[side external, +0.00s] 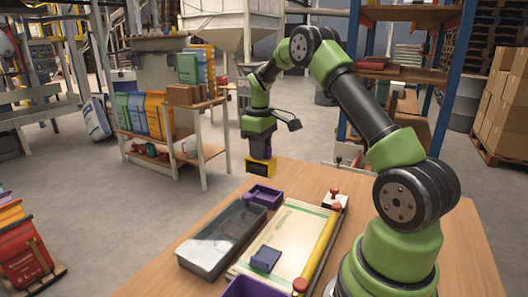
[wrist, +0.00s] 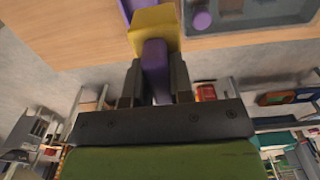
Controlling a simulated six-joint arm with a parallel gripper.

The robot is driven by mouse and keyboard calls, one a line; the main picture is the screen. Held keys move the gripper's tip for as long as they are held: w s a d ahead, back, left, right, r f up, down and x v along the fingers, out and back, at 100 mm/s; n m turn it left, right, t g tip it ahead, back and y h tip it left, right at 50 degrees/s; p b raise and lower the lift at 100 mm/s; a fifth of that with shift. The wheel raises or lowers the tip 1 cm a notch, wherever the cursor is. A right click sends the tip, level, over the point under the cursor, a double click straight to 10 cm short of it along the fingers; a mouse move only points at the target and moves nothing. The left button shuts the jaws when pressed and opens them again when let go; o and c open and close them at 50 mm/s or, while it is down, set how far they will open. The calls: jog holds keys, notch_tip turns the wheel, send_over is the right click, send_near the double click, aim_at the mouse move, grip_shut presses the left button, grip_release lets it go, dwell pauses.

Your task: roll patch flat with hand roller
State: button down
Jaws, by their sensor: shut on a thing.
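My gripper (side external: 259,148) is shut on a yellow tool with a purple handle, seemingly the hand roller (side external: 260,166). It holds the tool in the air beyond the table's far left edge. In the wrist view, the purple handle of the roller (wrist: 155,62) stands between my gripper's fingers (wrist: 154,85), with the yellow head beyond. The dark blue patch (side external: 265,259) lies on the pale sack (side external: 290,231) on a flat board. The patch is apart from the tool. Whether its edges lie flat is too small to tell.
A yellow bar (side external: 320,245) with red knobs lies along the board's right side. A grey tray (side external: 191,263) stands left of the board. One purple bin (side external: 263,195) is behind it, another (side external: 252,288) in front. A red-knobbed block (side external: 335,201) stands at the far right corner.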

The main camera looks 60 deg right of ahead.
jog(key=s+a+f, duration=0.2)
jog(key=s+a, duration=0.9)
jog(key=a, duration=0.4)
jog(key=shift+f, duration=2.8)
jog(key=shift+f, duration=0.25)
jog(key=shift+a, duration=3.05)
jog(key=shift+d, duration=3)
